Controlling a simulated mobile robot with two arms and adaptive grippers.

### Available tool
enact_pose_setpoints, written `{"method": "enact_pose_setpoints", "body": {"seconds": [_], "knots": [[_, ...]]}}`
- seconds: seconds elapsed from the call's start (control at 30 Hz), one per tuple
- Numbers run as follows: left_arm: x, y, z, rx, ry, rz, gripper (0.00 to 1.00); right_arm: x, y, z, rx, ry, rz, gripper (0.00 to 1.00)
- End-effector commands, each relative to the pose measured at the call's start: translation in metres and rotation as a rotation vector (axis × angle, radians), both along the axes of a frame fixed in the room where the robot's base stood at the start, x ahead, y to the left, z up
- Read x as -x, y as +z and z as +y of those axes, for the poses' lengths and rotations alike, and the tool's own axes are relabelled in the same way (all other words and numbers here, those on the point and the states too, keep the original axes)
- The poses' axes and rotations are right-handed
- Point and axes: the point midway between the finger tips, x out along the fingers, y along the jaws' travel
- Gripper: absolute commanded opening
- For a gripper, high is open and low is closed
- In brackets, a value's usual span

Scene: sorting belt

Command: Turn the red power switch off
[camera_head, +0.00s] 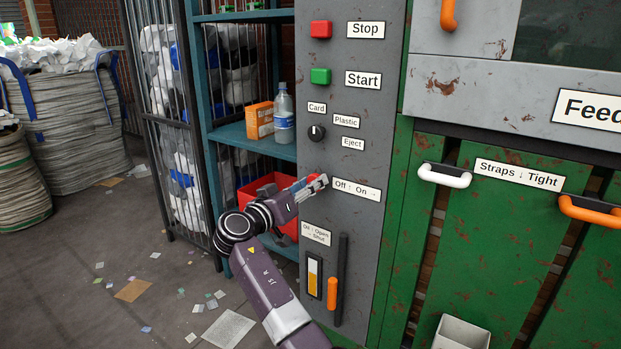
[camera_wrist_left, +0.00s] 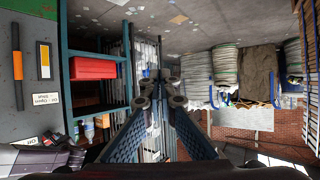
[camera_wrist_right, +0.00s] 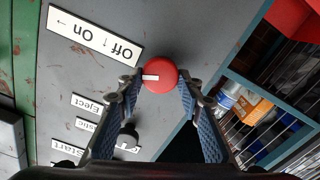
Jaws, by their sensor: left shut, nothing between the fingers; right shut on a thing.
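The red power switch is a round red knob (camera_head: 313,179) on the grey control panel, left of the "Off ↑ On →" label (camera_head: 356,189). In the right wrist view the knob (camera_wrist_right: 161,75) shows whole, and its white mark points toward the label side, the On side. My right gripper (camera_head: 314,184) is shut on the knob, one finger on each side of it (camera_wrist_right: 160,90). My left gripper (camera_wrist_left: 161,82) is shut and empty in the left wrist view, away from the panel, facing shelves and sacks. It does not show in the head view.
Above the switch are a black selector knob (camera_head: 316,133), a green Start button (camera_head: 320,76) and a red Stop button (camera_head: 321,29). Below is an orange-handled slider (camera_head: 332,294). A shelf with a bottle (camera_head: 284,118) and an orange box (camera_head: 260,121) stands left of the panel.

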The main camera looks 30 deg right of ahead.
Motion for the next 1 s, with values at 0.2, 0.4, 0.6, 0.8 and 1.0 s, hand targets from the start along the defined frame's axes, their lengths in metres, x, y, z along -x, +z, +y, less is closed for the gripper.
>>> {"method": "enact_pose_setpoints", "body": {"seconds": [0.2,0.4,0.6,0.8,1.0], "knots": [[0.061,-0.058,0.024,-0.083,0.026,0.364,0.0,-0.001,0.002,0.001,0.064,0.0,0.158,0.1],[0.138,-0.093,0.049,-0.153,0.052,0.699,0.0,-0.001,0.001,0.001,0.122,0.0,0.298,0.1],[0.164,-0.089,0.056,-0.173,0.059,0.8,0.0,-0.002,0.001,0.001,0.176,0.0,0.429,0.1],[0.161,-0.088,0.055,-0.174,0.059,0.807,0.0,-0.002,0.0,0.001,0.227,0.001,0.554,0.1],[0.151,-0.143,0.052,-0.177,0.053,0.837,0.0,-0.002,0.0,0.001,0.285,0.001,0.694,0.1]]}}
